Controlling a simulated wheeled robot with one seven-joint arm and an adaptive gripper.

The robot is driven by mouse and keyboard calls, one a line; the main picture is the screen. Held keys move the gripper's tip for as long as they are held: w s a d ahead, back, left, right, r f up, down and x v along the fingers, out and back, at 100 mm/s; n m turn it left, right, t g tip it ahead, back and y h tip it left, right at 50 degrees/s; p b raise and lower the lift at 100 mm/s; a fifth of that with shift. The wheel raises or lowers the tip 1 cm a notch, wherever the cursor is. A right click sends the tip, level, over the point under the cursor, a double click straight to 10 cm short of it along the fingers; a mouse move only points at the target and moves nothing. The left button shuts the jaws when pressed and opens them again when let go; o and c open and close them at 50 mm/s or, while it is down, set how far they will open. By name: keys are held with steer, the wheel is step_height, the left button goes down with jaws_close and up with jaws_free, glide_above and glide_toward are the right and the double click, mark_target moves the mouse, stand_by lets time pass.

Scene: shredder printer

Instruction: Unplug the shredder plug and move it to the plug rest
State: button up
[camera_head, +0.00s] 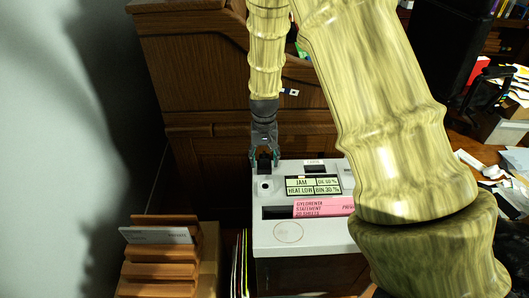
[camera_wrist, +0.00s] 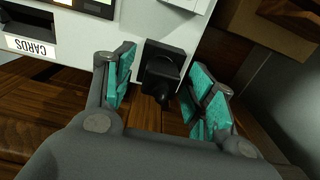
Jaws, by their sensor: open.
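The shredder (camera_head: 262,232) is a light grey machine with a lit display. A black plug (camera_wrist: 162,78) sits at the machine's far left edge in the head view, with a dark stub pointing toward my wrist camera. My gripper (camera_head: 264,157) reaches down over that edge. In the wrist view my gripper (camera_wrist: 163,72) is open, its teal-padded fingers on either side of the plug, with visible gaps. I cannot tell which thing is the plug rest.
A pink paper strip (camera_head: 322,206) lies by the machine's slot. A wooden rack (camera_head: 160,275) holding a white card (camera_head: 157,235) stands at lower left. A dark wooden cabinet (camera_head: 190,90) stands behind. My arm covers the machine's right side.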

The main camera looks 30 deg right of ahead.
steer(key=shift+f, duration=0.1)
jaws_close()
stand_by(0.5)
steer(key=shift+r+p, duration=0.65)
steer(key=shift+p, duration=0.15)
stand_by(0.4)
steer(key=c, duration=0.8)
jaws_free()
jaws_close()
